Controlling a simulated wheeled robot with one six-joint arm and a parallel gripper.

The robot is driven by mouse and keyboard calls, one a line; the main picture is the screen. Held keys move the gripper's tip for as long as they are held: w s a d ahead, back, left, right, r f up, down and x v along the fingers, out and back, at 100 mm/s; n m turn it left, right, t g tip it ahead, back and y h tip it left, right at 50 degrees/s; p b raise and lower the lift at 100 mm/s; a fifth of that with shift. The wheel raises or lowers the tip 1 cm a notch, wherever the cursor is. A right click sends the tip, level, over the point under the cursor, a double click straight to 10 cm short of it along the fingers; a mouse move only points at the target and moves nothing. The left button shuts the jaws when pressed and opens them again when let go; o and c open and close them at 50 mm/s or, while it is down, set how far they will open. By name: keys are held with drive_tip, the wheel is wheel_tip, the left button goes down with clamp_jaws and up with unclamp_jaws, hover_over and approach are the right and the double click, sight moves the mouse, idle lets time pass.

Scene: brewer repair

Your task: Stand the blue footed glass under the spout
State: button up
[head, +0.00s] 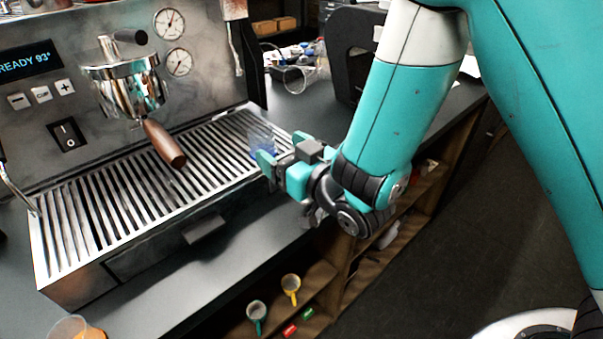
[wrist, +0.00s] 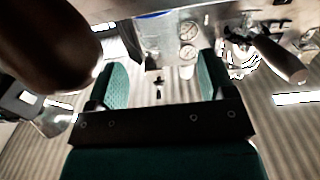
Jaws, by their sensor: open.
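The blue footed glass (head: 261,141) is clear with a blue foot. It appears upright on the right end of the slatted drip tray (head: 100,205) in the head view. My gripper (head: 272,166) is open at the glass, with a finger partly covering its foot. I cannot tell whether they touch. In the wrist view my gripper (wrist: 160,82) has its two green fingers apart, and a blue streak shows near the top edge between them. The spout area is under the chrome brew head (head: 125,85), left of the glass; the spout itself is hard to make out.
A brown portafilter handle (head: 164,143) juts out over the tray. A steel wand (head: 18,190) is at the tray's left. A clear vessel (head: 297,78) lies behind on the counter, and an orange-bottomed glass (head: 75,329) is at front left. The tray between handle and glass is clear.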

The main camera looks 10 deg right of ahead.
drive_tip(key=p+v, duration=0.5)
drive_tip(key=shift+s+d+p, duration=0.1)
drive_tip(key=shift+p, duration=0.3)
